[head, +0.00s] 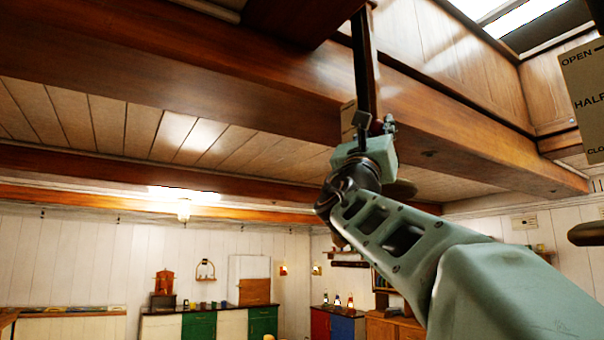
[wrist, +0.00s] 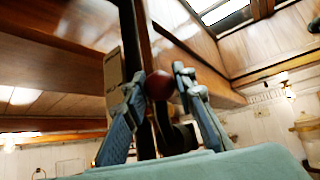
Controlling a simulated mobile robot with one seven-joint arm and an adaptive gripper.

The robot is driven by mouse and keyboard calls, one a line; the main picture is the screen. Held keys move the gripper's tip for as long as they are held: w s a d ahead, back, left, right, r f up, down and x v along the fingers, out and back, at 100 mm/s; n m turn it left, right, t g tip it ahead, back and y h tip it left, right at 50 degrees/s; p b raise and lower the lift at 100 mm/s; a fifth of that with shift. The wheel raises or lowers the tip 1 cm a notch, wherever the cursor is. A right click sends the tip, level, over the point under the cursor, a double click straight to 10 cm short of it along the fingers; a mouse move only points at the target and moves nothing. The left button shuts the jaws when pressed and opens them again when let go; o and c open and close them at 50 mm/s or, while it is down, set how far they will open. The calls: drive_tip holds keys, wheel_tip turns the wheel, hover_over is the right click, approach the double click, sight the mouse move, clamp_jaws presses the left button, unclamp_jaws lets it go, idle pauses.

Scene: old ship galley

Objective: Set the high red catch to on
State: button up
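The high red catch shows as a round red knob (wrist: 160,86) in the wrist view, in front of a dark upright post. My gripper (wrist: 160,90) has one finger on each side of the knob, and the knob fills the gap between the tips. In the head view my gripper (head: 374,126) is raised to the post (head: 365,65) under the ceiling beam, and only a little of the red knob (head: 376,128) shows. A pale plate (head: 348,120) sits just left of it, also in the wrist view (wrist: 112,70); any marking on it is unreadable.
A heavy wooden beam (head: 200,70) runs overhead close to my gripper. A plate marked OPEN, HALF and CLO (head: 585,100) hangs at the right edge, above a dark rounded object (head: 588,233). Cabinets (head: 200,325) stand far below along the back wall.

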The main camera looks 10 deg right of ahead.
clamp_jaws()
